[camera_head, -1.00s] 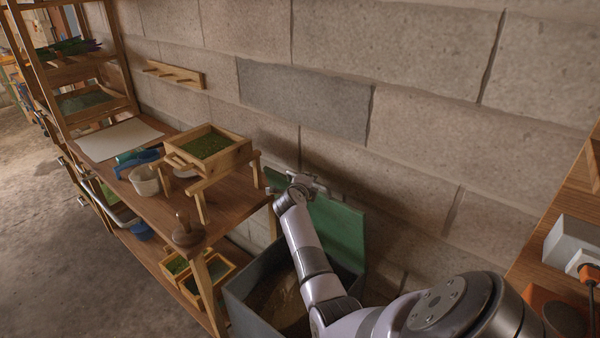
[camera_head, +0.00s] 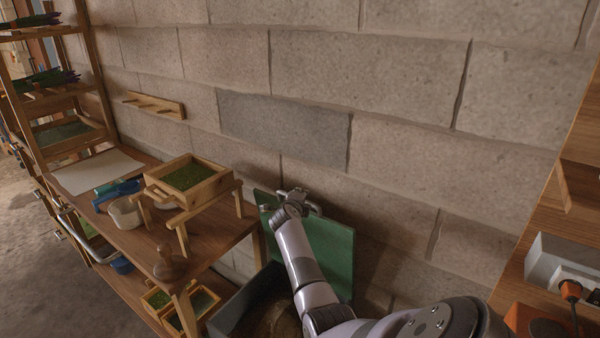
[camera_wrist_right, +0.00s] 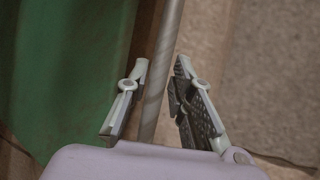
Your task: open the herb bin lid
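The herb bin (camera_head: 240,300) is a grey box on the floor beside the wooden bench. Its green lid (camera_head: 330,250) stands raised, nearly upright, close to the block wall. My right gripper (camera_head: 293,193) is at the lid's upper edge, and my arm hides part of the lid and bin. In the right wrist view, a grey bar (camera_wrist_right: 162,75), seemingly the lid's handle, runs between the two fingers of that gripper (camera_wrist_right: 160,68). The fingers are apart, with narrow gaps beside the bar. The lid (camera_wrist_right: 65,75) fills the left of that view. My left gripper is out of view.
The wooden bench (camera_head: 140,235) stands left of the bin, with a framed tray of herbs (camera_head: 190,175), a white cup (camera_head: 125,213) and a wooden knob-like tool (camera_head: 168,265). The wall rises close behind the lid. A wooden unit (camera_head: 545,225) stands at right.

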